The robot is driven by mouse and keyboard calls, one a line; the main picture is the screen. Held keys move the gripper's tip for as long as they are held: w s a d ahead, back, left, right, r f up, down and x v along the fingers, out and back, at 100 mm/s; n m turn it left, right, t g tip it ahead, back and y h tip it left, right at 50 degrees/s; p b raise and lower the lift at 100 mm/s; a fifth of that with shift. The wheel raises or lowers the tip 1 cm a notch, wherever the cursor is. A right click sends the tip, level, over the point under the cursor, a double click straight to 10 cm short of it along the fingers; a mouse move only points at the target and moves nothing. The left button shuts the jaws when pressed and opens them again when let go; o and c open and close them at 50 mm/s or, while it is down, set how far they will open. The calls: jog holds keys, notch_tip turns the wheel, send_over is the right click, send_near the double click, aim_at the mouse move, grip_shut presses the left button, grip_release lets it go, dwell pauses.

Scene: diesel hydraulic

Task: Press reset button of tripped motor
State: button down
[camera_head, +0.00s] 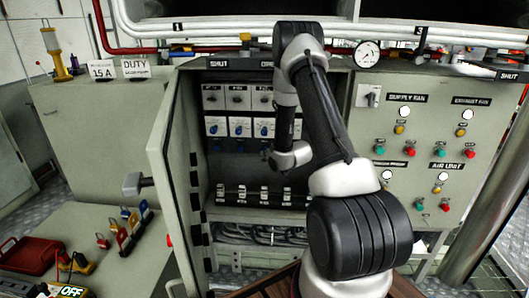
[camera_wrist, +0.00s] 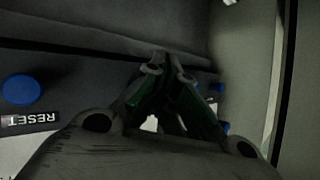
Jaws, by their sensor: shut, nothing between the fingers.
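Inside the open grey cabinet (camera_head: 160,185), a row of motor units with blue buttons (camera_head: 239,132) sits below a row of grey switch units (camera_head: 238,97). In the wrist view, a large round blue button (camera_wrist: 20,89) is at the left, above a RESET label (camera_wrist: 30,119). More blue shows at the right, partly hidden by my gripper (camera_wrist: 167,65). My gripper is shut and empty, its fingertips close to a dark panel edge; I cannot tell whether they touch it. In the head view my arm hides the gripper and the right part of the row. I cannot tell which motor is tripped.
The cabinet door (camera_head: 182,190) stands open at the left of the opening. A lower row of terminals (camera_head: 250,195) is below the buttons. A control panel (camera_head: 430,150) with lamps and coloured buttons is at the right. Padlocks (camera_head: 130,225) and a red toolbox (camera_head: 35,254) are at lower left.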

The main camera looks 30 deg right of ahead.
jog(key=shift+w+d, duration=0.3)
jog(key=shift+w, duration=0.1)
dwell(0.4)
jog(key=shift+s+a, duration=0.55)
jog(key=shift+s, duration=0.25)
jog(key=shift+s+a, duration=0.7)
jog(key=shift+s, duration=0.35)
jog(key=shift+s+a, duration=0.7)
jog(key=shift+s, duration=0.3)
